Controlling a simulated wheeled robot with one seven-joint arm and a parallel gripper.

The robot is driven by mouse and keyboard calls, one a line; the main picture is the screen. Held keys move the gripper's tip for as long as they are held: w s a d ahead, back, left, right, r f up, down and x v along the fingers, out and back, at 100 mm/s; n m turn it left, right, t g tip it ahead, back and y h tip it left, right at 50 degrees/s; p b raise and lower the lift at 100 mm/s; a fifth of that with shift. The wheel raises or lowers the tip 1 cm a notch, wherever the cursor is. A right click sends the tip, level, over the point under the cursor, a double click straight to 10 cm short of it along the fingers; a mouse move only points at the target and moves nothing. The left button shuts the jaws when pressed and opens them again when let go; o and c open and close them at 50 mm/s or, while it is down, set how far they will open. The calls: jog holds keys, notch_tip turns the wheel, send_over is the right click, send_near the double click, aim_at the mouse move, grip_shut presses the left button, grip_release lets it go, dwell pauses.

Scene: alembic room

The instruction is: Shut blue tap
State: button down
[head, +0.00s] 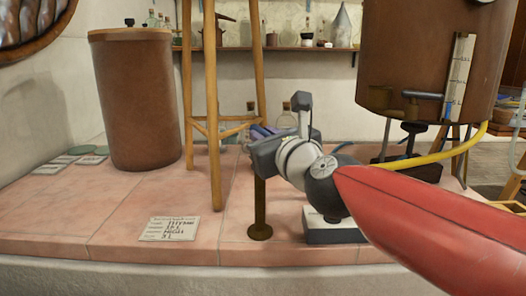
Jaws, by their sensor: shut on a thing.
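The blue tap (263,131) shows only as a small blue-purple part behind and above my gripper's jaws. It appears to sit at the top of a brown upright post (260,205) with a round foot on the pink tiles. My gripper (262,150) is at the top of this post, with its jaws shut on what appears to be the blue tap. The jaws and wrist hide most of the tap, so I cannot tell how its handle is turned.
A wooden stool (214,120) stands just behind and left of my gripper. A brown drum (138,100) is further left. A large brown tank (425,60) with a yellow hose (440,157) is at right. A written card (169,229) lies on the tiles, with clear room around it.

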jog(key=n+g+y, duration=0.2)
jog(key=y, duration=0.1)
jog(key=n+g+y, duration=0.1)
jog(key=y, duration=0.1)
jog(key=shift+w+d+n+b, duration=0.2)
jog(key=shift+d+n+b, duration=0.15)
jog(key=shift+n, duration=0.05)
jog(key=n+g+y+p, duration=0.2)
jog(key=n+g+p, duration=0.1)
jog(key=g, duration=0.1)
jog(key=w+n+g+y+p, duration=0.1)
jog(key=n+g+y+p, duration=0.1)
jog(key=n+g+p, duration=0.1)
jog(key=w+d+n+g+y+p, duration=0.1)
jog(key=n+g+y+p, duration=0.1)
jog(key=g, duration=0.4)
jog(key=shift+r+n+p, duration=0.15)
jog(key=shift+n+p, duration=0.3)
jog(key=shift+n, duration=0.25)
jog(key=c, duration=1.3)
grip_release()
jog(key=shift+c, duration=0.2)
jog(key=shift+d, duration=0.1)
